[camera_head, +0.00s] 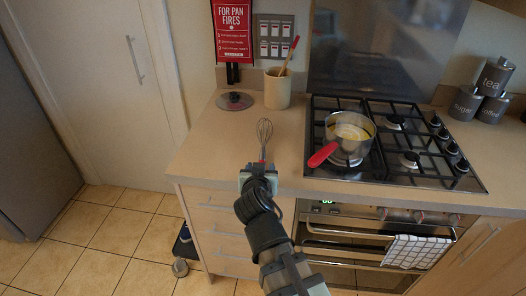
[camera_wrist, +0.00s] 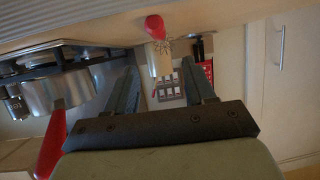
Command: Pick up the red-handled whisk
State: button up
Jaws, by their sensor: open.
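The red-handled whisk (camera_head: 264,132) is on the wooden counter, left of the hob. Its wire head points to the wall and its red handle points to the front edge, partly hidden behind my gripper (camera_head: 257,172). In the wrist view, which looks upside down, the red handle end (camera_wrist: 154,27) shows at top middle, with the wires beyond it. My gripper (camera_wrist: 160,65) is open, its two fingers apart with nothing between them. It is at the counter's front edge, just short of the handle; the exact gap is hard to tell.
A pan (camera_head: 349,133) with a red handle stands on the gas hob (camera_head: 398,158) to the right. A utensil crock (camera_head: 277,90) and a round lid (camera_head: 235,101) stand behind the whisk. Canisters (camera_head: 465,103) are far right. The counter around the whisk is clear.

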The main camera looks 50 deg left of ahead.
aim_at(262, 157)
jog(key=x, duration=1.1)
jog(key=shift+a+f, duration=0.2)
jog(key=shift+f, duration=0.1)
jog(key=shift+c, duration=0.4)
grip_shut()
jog(key=shift+r, duration=0.1)
